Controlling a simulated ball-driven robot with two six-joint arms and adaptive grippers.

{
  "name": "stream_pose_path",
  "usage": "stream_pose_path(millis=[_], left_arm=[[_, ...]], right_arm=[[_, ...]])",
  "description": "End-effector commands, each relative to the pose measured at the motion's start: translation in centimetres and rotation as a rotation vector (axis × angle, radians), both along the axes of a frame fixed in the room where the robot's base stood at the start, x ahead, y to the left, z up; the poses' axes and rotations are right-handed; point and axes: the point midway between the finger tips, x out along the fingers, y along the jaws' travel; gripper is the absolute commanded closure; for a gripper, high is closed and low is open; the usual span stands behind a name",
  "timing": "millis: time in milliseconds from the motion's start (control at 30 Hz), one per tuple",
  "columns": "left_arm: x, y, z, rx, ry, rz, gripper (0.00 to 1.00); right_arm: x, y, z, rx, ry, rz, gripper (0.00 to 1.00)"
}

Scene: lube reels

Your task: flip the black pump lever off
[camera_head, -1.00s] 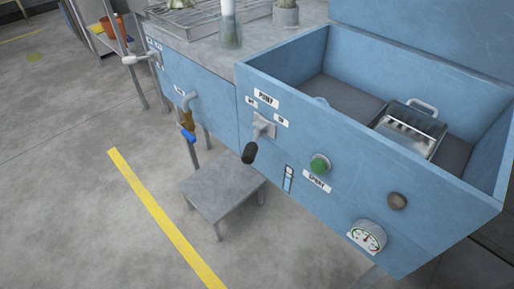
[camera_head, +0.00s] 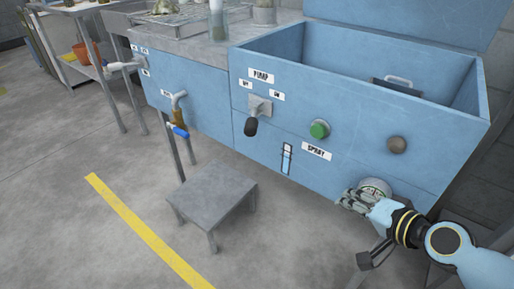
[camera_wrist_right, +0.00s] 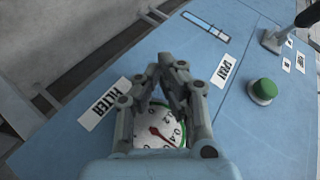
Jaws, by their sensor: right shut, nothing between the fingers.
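The black pump lever (camera_head: 251,127) hangs from a grey pivot plate (camera_head: 261,106) on the blue panel, under the PUMP label (camera_head: 261,75). Its black grip points down and slightly left, below two small tags. In the right wrist view the lever (camera_wrist_right: 305,18) is at the upper right corner, partly cut off. My right gripper (camera_head: 349,199) is shut and empty, in front of the pressure gauge (camera_head: 375,186), to the right of and below the lever. In the wrist view its fingertips (camera_wrist_right: 170,68) meet over the panel. My left gripper is not in view.
A green button (camera_head: 319,129) and a brown knob (camera_head: 396,144) sit on the panel right of the lever. A blue-handled tap (camera_head: 179,115) juts out at left. A grey stool (camera_head: 213,192) stands below. The space before the lever is clear.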

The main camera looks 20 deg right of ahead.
Motion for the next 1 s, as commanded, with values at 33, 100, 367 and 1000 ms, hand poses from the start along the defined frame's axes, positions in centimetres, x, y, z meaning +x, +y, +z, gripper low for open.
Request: stream_pose_path(millis=[33,100,367,1000], left_arm=[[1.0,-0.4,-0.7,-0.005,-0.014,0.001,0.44],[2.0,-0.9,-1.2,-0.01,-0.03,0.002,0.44],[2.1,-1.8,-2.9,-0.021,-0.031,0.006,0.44],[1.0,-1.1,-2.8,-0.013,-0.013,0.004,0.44]], right_arm=[[1.3,0.6,2.2,0.05,-0.051,-0.001,1.0],[2.2,1.5,4.8,0.122,-0.098,0.002,1.0],[3.5,4.4,12.7,0.335,-0.225,0.045,1.0],[4.9,5.5,14.7,0.388,-0.254,0.056,1.0]])
